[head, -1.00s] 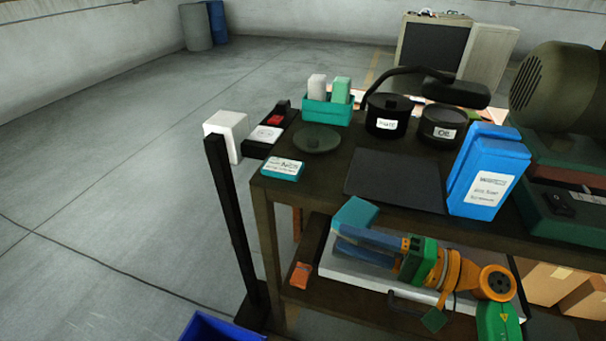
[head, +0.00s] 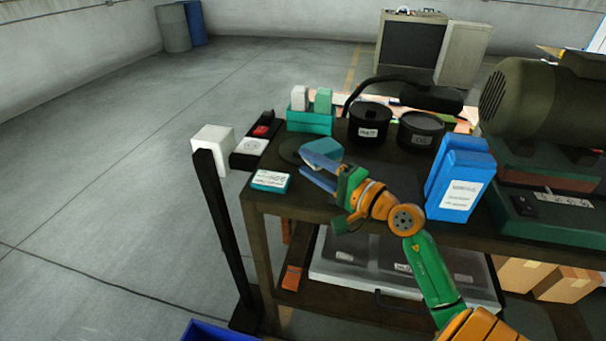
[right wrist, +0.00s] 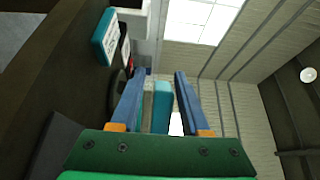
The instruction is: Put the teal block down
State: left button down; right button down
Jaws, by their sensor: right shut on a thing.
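The teal block (head: 326,148) is at the blue fingers of my right gripper (head: 314,168), which is shut on it. In the head view the block is above the back left part of the dark table top (head: 400,175), overlapping the right side of a round dark green dish (head: 287,151). A gap between the block and the surface cannot be told. In the right wrist view both fingers (right wrist: 160,90) show with a teal piece (right wrist: 162,106) between them; I cannot tell whether it is the block. My left gripper is not in view.
A teal labelled box (head: 270,181) lies at the left front corner. A green tray (head: 311,122) with two upright blocks, black pots (head: 369,124) and (head: 419,132), and blue containers (head: 458,180) stand around. A black case (head: 254,146) sits at left.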

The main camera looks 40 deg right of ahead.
jog(key=f, duration=0.1)
jog(key=w+f, duration=0.1)
jog(key=f, duration=0.1)
jog(key=a+f, duration=0.1)
jog(key=f, duration=0.1)
jog(key=shift+w+f, duration=0.25)
